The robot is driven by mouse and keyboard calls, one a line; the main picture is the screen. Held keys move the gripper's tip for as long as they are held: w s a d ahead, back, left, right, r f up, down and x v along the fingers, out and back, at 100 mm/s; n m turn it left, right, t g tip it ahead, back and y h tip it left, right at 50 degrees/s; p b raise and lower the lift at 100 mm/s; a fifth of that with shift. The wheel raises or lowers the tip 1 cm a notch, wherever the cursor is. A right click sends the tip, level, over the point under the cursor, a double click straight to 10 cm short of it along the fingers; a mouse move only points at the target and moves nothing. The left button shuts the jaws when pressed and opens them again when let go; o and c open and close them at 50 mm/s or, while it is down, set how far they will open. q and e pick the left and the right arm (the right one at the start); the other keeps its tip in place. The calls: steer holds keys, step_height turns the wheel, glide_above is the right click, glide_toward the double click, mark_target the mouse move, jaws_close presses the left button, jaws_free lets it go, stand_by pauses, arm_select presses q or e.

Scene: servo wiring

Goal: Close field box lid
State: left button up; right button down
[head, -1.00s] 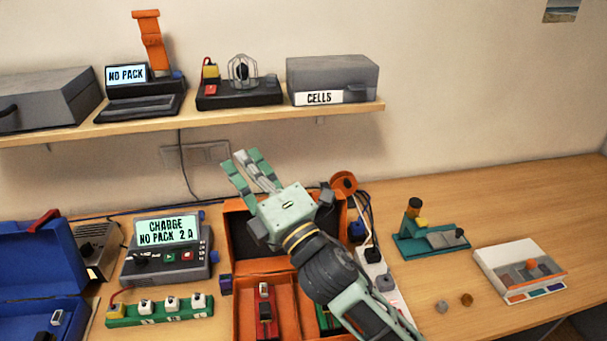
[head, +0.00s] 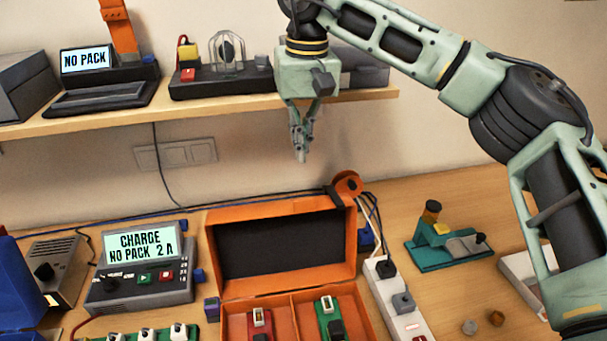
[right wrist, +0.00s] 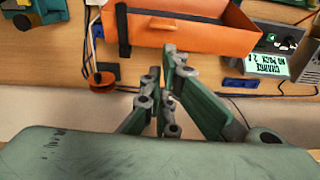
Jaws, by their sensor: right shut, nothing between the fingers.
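An orange box (head: 285,301) stands on the bench with its lid (head: 210,262) raised open at the back. The lid's dark inner face shows. A red-based pack (head: 259,324) and a green-based pack (head: 330,318) sit in separate compartments. My right gripper (head: 300,156) is shut and empty, pointing down above and behind the raised lid, in front of the wall. In the right wrist view, the shut fingers (right wrist: 160,82) are near the orange box (right wrist: 190,36), apart from it. My left gripper is out of view.
The shelf (head: 100,120) is close behind my right gripper. A charger (head: 140,272) stands left of the orange box, and a blue box (head: 20,290) is farther left. A power strip (head: 396,300) and an orange reel (head: 347,184) are at its right.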

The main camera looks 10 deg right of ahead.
steer(key=f+p, duration=0.1)
steer(key=f, duration=0.4)
steer(key=d+f+p, duration=0.1)
steer(key=f, duration=0.2)
steer(key=shift+w+f+p, duration=0.2)
steer(key=shift+w+p, duration=0.1)
steer(key=shift+p, duration=0.05)
steer(key=shift+f, duration=0.45)
steer(key=shift+w, duration=0.1)
